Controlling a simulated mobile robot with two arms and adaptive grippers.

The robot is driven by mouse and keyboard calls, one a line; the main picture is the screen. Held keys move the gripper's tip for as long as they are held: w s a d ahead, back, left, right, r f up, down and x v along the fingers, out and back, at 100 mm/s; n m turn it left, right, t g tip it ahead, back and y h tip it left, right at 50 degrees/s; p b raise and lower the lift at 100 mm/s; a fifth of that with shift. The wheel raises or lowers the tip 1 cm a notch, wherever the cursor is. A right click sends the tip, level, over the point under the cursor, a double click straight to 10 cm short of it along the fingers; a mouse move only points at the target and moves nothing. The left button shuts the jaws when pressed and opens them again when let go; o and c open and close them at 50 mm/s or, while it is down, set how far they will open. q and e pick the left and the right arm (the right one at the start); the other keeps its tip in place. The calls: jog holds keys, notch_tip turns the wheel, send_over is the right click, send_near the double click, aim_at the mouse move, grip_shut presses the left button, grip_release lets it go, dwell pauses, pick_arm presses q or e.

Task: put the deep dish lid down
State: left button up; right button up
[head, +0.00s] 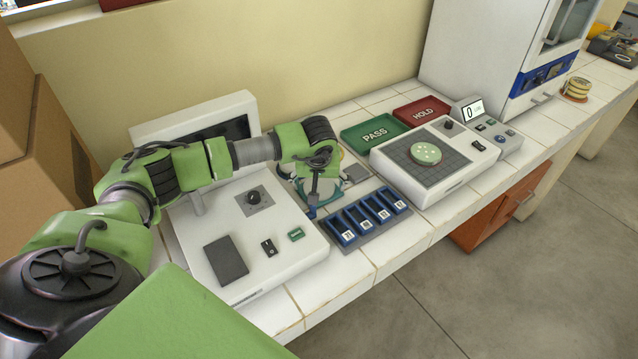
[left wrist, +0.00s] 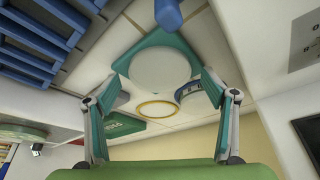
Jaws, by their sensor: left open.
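My left gripper (left wrist: 160,80) is open, with its two fingers spread apart. In the left wrist view a pale round disc (left wrist: 160,66) lies on a teal square base (left wrist: 133,60), between and beyond the fingertips. I cannot tell whether this disc is the deep dish lid. A yellow-rimmed ring (left wrist: 155,110) and a blue-and-white round item (left wrist: 187,90) are close by. In the head view my left gripper (head: 315,188) points down over the teal base, and the arm hides much of that spot. Nothing shows held between the fingers. My right gripper is not in view.
A rack with blue slots (head: 368,220) stands close to the gripper. A white device (head: 245,235) is at left. The green PASS tray (head: 375,133), red HOLD tray (head: 421,111) and a device with a gridded plate (head: 425,165) are at right. Cardboard boxes (head: 60,140) stand far left.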

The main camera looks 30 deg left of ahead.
pick_arm(q)
jog(key=shift+r, duration=0.25)
jog(key=shift+s+r, duration=0.1)
jog(key=shift+r, duration=0.15)
jog(key=b+v, duration=0.3)
jog(key=v, duration=0.8)
jog(key=shift+s+d, duration=0.1)
jog(key=shift+d, duration=0.05)
